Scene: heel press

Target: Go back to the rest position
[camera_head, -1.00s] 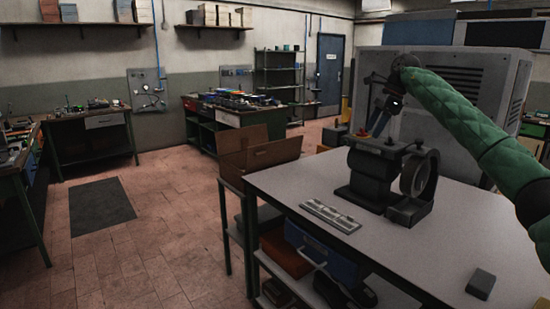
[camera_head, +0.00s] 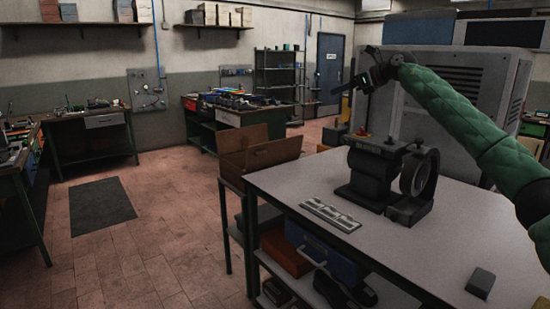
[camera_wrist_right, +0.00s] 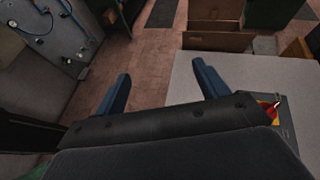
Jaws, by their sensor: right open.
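My right gripper (camera_head: 354,86) is raised above and behind the dark machine on the grey table, at the end of my green-sleeved right arm. In the right wrist view its two blue fingers (camera_wrist_right: 160,85) stand wide apart with nothing between them. The dark bench machine (camera_head: 372,168) with a round ring at its right side stands on the table (camera_head: 440,237). The gripper is clear of it. My left gripper is in neither view.
A grey panel with small plates (camera_head: 331,215) and a dark block (camera_head: 481,283) lie on the table. An open cardboard box (camera_head: 258,153) stands beside its left edge. A large grey cabinet (camera_head: 440,85) is behind my arm. The floor at left is open.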

